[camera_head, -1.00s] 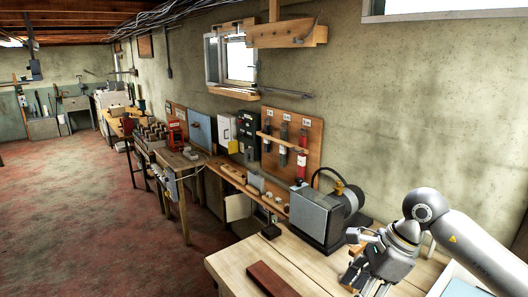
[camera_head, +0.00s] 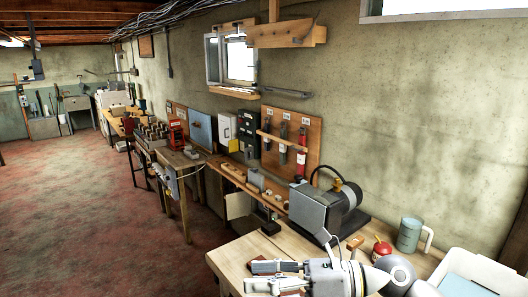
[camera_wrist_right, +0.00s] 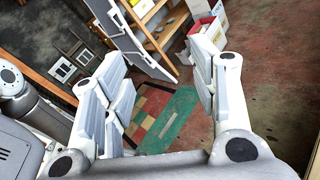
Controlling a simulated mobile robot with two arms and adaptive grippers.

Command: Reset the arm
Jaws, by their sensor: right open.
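My right gripper (camera_head: 264,276) is low in the head view, over the front of the light wooden workbench (camera_head: 228,262), its fingers pointing left. In the right wrist view its two fingers (camera_wrist_right: 157,88) stand wide apart with nothing between them. Beyond them, that view shows the floor with a green and checked patch (camera_wrist_right: 168,120). My left gripper is in neither view.
A grey machine (camera_head: 316,208) stands at the bench's back. A grey-green mug (camera_head: 409,235), a red rounded object (camera_head: 382,248) and a white bin (camera_head: 455,262) are to the right. Open reddish floor (camera_head: 75,215) lies left of the bench.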

